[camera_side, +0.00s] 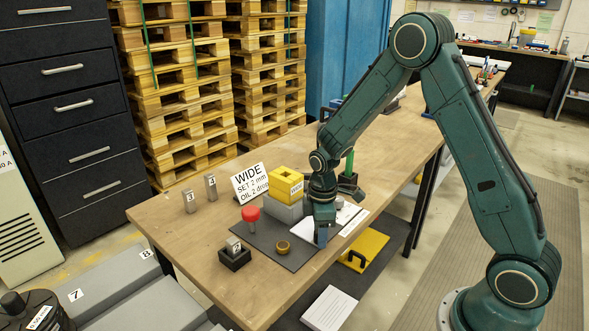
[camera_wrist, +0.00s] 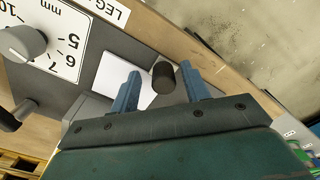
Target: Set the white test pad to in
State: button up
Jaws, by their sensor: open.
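In the wrist view a white pad (camera_wrist: 116,76), which looks like the test pad, lies flat on a grey surface. It is partly hidden behind one blue finger. A dark upright cylinder (camera_wrist: 163,75) stands beside the pad's edge. My gripper (camera_wrist: 160,70) is open, with the cylinder showing between its two fingertips. I cannot tell whether either finger touches it. In the side view my gripper (camera_side: 321,238) points down near the front edge of the table, beside a white sheet or pad (camera_side: 300,229). The cylinder is hidden there.
A dial plate (camera_wrist: 62,40) with mm numbers and a grey knob (camera_wrist: 22,42) is at the wrist view's left. On the table are a red knob (camera_side: 250,213), a brass ring (camera_side: 283,247), a yellow block (camera_side: 286,183) and a WIDE sign (camera_side: 250,183).

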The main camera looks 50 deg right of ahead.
notch_tip(320, 180, up, 14)
jog(key=shift+f, duration=0.15)
dwell(0.6)
dwell(0.3)
jog(key=s+a+r+m+t, duration=0.2)
jog(key=s+r+m, duration=0.2)
jog(key=s, duration=0.7)
jog(key=s+a+r+m+t, duration=0.3)
jog(key=s+r+m, duration=0.2)
jog(key=s+r, duration=0.3)
jog(key=s, duration=0.3)
jog(key=shift+t, duration=0.3)
